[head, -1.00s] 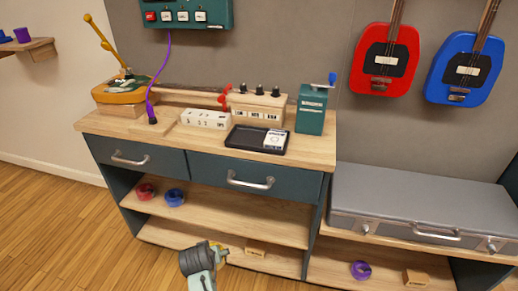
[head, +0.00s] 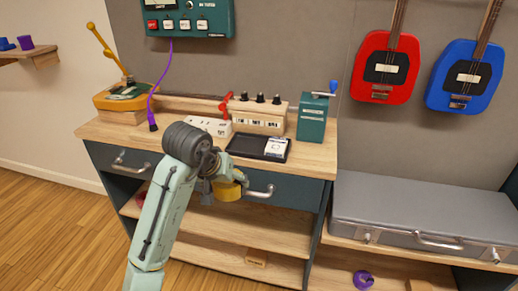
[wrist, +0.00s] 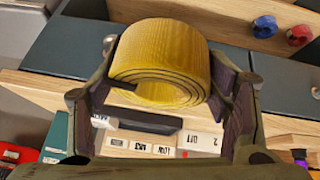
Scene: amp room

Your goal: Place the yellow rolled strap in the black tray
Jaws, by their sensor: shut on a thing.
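The yellow rolled strap (head: 228,190) is held in my gripper (head: 224,179), in front of the right drawer, just below the worktop's front edge. In the wrist view, the strap (wrist: 162,50) fills the space between both fingers of my gripper (wrist: 165,75), with its spiral end facing the camera. The black tray (head: 244,147) lies on the worktop behind and to the right of the strap. A white labelled item (head: 276,147) sits in its right part. In the wrist view, the tray (wrist: 145,121) is partly hidden behind the strap.
A beige box with knobs (head: 257,115) stands behind the tray, and a green crank box (head: 312,118) to its right. A white switch block (head: 208,126) is to its left. The drawer handle (head: 260,192) is close to the strap. A grey case (head: 415,205) lies at right.

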